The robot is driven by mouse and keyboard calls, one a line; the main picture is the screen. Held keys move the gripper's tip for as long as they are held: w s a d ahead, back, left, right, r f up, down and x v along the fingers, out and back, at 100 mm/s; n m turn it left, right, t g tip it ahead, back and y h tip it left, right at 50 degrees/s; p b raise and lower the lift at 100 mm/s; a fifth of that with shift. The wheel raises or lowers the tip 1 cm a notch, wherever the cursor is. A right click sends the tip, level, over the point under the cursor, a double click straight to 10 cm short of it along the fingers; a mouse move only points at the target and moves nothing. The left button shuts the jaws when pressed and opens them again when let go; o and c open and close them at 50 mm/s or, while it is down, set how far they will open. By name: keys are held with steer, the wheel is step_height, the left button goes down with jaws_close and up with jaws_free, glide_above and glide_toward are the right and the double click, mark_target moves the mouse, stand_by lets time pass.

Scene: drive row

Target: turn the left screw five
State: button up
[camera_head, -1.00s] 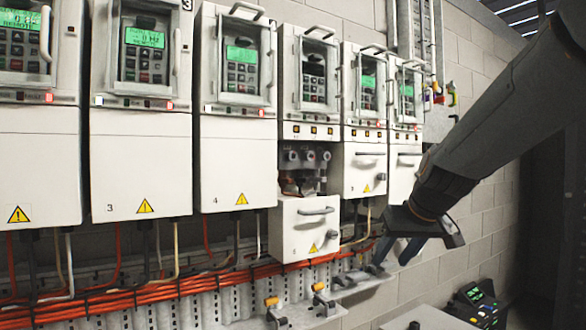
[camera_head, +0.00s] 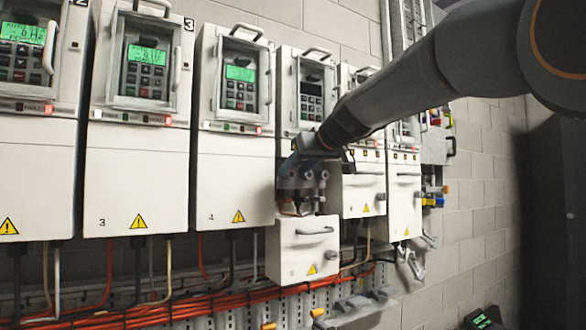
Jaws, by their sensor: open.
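The opened drive (camera_head: 304,100) has a dark display, and its lower cover (camera_head: 302,250) hangs down below an exposed terminal area. A row of screw terminals (camera_head: 302,178) shows in that opening. The left screw is at the left end of the row, close to my gripper, and its head is hard to make out. My gripper (camera_head: 290,165) is at the upper left edge of the opening, in front of the terminals. Its fingers are open and partly hidden by its own body. I cannot tell whether it touches a screw.
Closed drives with lit green displays stand to the left (camera_head: 235,130) and right (camera_head: 403,190). Orange cables (camera_head: 200,305) run along the wall below.

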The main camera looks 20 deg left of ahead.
steer(key=shift+x, duration=0.9)
steer(key=shift+c, duration=0.3)
steer(key=c, duration=1)
